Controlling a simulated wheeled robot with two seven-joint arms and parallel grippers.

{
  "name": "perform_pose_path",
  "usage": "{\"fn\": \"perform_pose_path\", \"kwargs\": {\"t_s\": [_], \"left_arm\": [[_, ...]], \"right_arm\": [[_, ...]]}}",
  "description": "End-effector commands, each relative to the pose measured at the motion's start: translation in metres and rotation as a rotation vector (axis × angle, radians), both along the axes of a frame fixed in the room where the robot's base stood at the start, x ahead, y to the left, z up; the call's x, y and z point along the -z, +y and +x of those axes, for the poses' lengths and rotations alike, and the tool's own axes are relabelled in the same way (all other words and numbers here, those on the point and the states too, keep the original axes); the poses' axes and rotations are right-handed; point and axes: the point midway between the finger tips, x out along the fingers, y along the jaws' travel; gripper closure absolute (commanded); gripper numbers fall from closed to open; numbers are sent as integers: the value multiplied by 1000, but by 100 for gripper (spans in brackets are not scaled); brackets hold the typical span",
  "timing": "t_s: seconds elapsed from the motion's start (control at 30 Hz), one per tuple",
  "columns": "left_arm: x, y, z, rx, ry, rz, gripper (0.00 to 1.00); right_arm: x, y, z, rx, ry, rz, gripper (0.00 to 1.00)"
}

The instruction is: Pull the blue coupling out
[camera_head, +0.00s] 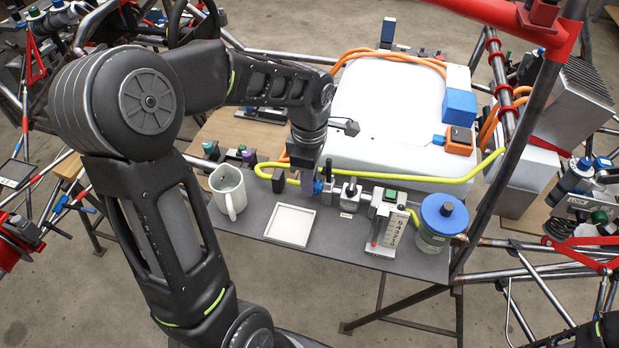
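My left arm comes in from the left and bends down over the dark shelf. My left gripper (309,180) points down at the back of the shelf, at the end of the yellow hose. The blue coupling (318,187) is a small blue round piece right beside its fingertips, partly hidden by them. I cannot tell whether the fingers are around it or only next to it, nor whether they are shut. The yellow hose (272,171) runs left from there. My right gripper is not in view; a bit of my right arm shows at the lower right corner.
On the shelf (345,240) stand a white mug (228,192), an empty white tray (290,224), a grey block with switches (388,225) and a blue-lidded jar (441,220). A white battery case (390,110) lies behind. Chassis tubes (520,130) rise at the right.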

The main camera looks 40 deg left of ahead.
Motion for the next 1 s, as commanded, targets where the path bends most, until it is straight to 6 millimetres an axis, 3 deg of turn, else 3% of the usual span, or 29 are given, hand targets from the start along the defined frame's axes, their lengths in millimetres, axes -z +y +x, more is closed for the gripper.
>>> {"fn": "perform_pose_path", "kwargs": {"t_s": [0.27, 1.0], "left_arm": [[0, 0, 0, 0, 0, 0, 100], [0, 0, 0, 0, -1, 0, 100]], "right_arm": [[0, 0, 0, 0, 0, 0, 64], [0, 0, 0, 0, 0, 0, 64]]}}
